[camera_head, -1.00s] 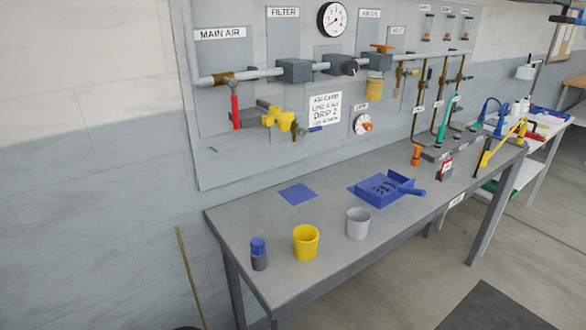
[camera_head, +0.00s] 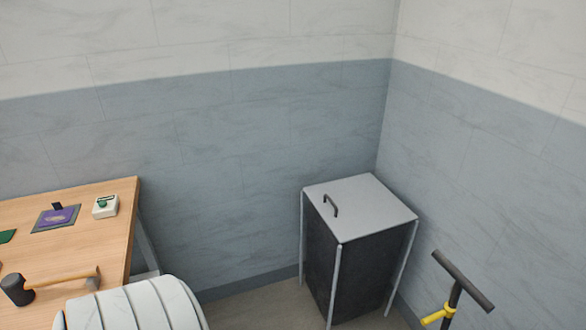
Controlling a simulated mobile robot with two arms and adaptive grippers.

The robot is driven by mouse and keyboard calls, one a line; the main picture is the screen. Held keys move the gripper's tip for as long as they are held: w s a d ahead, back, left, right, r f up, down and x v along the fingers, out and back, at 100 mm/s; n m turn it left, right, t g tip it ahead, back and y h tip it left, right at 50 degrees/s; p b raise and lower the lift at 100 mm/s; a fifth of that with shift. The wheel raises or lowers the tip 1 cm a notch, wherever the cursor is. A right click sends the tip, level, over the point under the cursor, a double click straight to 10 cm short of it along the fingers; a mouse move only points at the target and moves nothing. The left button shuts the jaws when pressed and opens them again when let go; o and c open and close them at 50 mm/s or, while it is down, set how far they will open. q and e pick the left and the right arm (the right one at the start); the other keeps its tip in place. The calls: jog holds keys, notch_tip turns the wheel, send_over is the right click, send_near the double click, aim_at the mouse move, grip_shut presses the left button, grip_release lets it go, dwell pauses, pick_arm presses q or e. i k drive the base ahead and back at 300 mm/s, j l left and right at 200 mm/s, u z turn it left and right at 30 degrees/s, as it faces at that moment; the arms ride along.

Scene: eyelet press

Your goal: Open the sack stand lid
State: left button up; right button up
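The sack stand (camera_head: 349,275) stands in the room's corner, a dark sack in a frame with light metal legs. Its flat grey lid (camera_head: 372,205) lies closed on top. A small dark arched handle (camera_head: 331,205) sits near the lid's left edge. Neither of my grippers is in view. The foot of the stand is partly cut off by the bottom of the picture.
A wooden table (camera_head: 70,233) at left holds a mallet (camera_head: 50,285), a purple item (camera_head: 57,215) and a small box with a green button (camera_head: 105,206). A white ribbed rounded thing (camera_head: 135,305) is at lower left. A black T-handle (camera_head: 462,280) with a yellow clamp rises at right.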

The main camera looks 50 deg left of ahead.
aim_at(353, 208)
jog(key=u, duration=1.2)
jog(key=i+j+z, duration=0.2)
jog(key=i+j, duration=0.2)
jog(key=i, duration=0.1)
